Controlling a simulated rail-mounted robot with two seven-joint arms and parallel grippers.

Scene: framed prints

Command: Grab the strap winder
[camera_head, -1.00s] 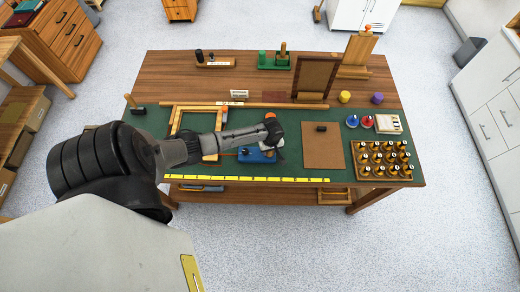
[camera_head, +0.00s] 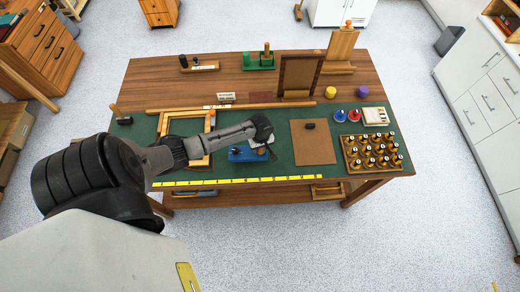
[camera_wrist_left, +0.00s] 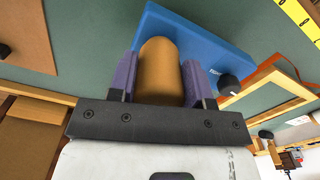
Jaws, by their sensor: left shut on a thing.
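The strap winder appears to be the blue block (camera_head: 240,155) on the green mat, near the front middle of the table, with a small black knob. In the left wrist view its flat blue body (camera_wrist_left: 205,40) lies behind a rounded orange-brown handle (camera_wrist_left: 160,70). My left gripper (camera_head: 264,143) is over the right end of the blue block. In the wrist view its two purple fingers (camera_wrist_left: 162,80) are shut on the handle from both sides. The handle's join to the body is hidden. My right gripper is not in view.
A wooden frame corner (camera_head: 207,122) lies just left of the block, and a brown board (camera_head: 313,145) lies to its right. A yellow ruler strip (camera_head: 240,181) runs along the front edge. A rack of black-topped pegs (camera_head: 372,153) stands at the right.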

